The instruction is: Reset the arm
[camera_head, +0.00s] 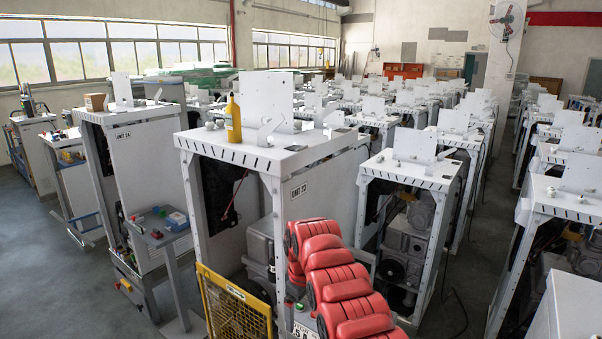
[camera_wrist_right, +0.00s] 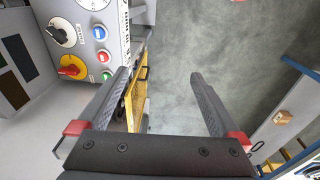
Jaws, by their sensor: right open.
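My right gripper shows in the right wrist view (camera_wrist_right: 159,78). Its two dark ribbed fingers with red bases stand wide apart, with nothing between them but grey floor beyond. In the head view its fingers cannot be made out clearly. A control panel (camera_wrist_right: 112,14) with a black dial, a red rotary switch on a yellow disc (camera_wrist_right: 73,67), and blue, red and green buttons lies left of the left finger in the wrist view. The fingers appear apart from the panel. My left gripper is in neither view.
Unit 23 (camera_head: 298,165), a white cabinet, carries a yellow bottle (camera_head: 233,118) on top. A yellow mesh guard (camera_head: 232,305) stands at its front. A control pedestal (camera_head: 160,235) stands left. Several similar cabinets fill the right and back. Open floor (camera_head: 45,275) lies at left.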

